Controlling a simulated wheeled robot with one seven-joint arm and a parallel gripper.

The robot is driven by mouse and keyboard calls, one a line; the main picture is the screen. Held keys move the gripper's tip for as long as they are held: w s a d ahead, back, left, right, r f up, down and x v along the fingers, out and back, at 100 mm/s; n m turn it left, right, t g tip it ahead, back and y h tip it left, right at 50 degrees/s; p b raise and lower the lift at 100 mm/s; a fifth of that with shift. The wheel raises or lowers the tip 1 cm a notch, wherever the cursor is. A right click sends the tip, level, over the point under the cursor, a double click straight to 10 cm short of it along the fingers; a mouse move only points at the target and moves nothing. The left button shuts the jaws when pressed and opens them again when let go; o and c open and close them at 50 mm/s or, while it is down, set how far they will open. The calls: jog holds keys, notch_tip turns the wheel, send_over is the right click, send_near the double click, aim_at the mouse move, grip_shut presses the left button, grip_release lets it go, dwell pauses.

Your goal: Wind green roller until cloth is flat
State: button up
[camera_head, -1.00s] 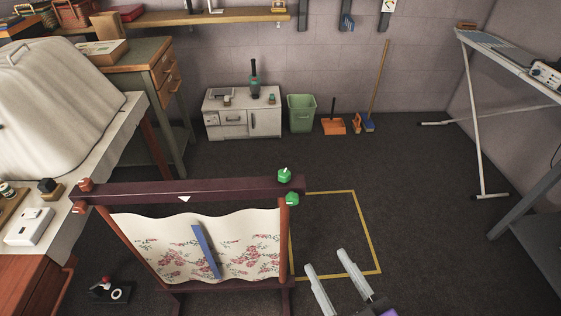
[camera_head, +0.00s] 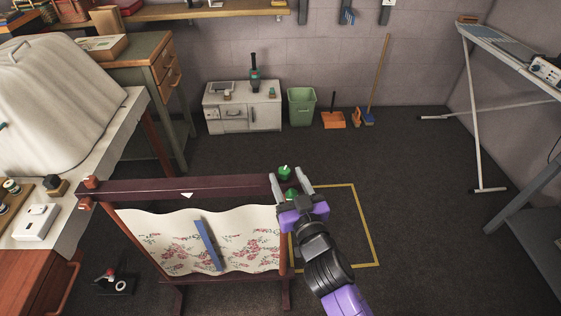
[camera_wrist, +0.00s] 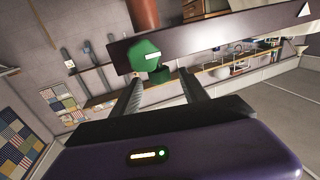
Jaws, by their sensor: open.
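The cloth (camera_head: 150,238), cream with pink flowers, hangs in a dark red wooden frame (camera_head: 235,187), its upper edge wavy and sagging. A blue strip (camera_head: 207,245) lies slantwise across it. At the frame's right end are an upper green knob (camera_head: 285,172) and a lower green knob (camera_head: 291,194). My gripper (camera_head: 289,176) is open at that end, fingers on either side of the knobs in the picture; contact cannot be told. In the wrist view a green knob (camera_wrist: 145,55) with a white mark sits ahead of the open fingers (camera_wrist: 160,92), with darker green below it.
Red knobs (camera_head: 91,182) sit at the frame's left end. A table with a white cover (camera_head: 55,110) stands left. A white cabinet (camera_head: 245,112), green bin (camera_head: 301,106) and broom stand at the back wall. An ironing board is at right. The yellow-outlined floor (camera_head: 365,225) is mostly clear.

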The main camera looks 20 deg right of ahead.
aim_at(282, 167)
jog(key=w, duration=0.6)
jog(key=shift+d+p, duration=0.2)
jog(key=shift+p, duration=0.1)
grip_shut()
jog(key=shift+f+b, duration=0.1)
jog(key=shift+b, duration=0.25)
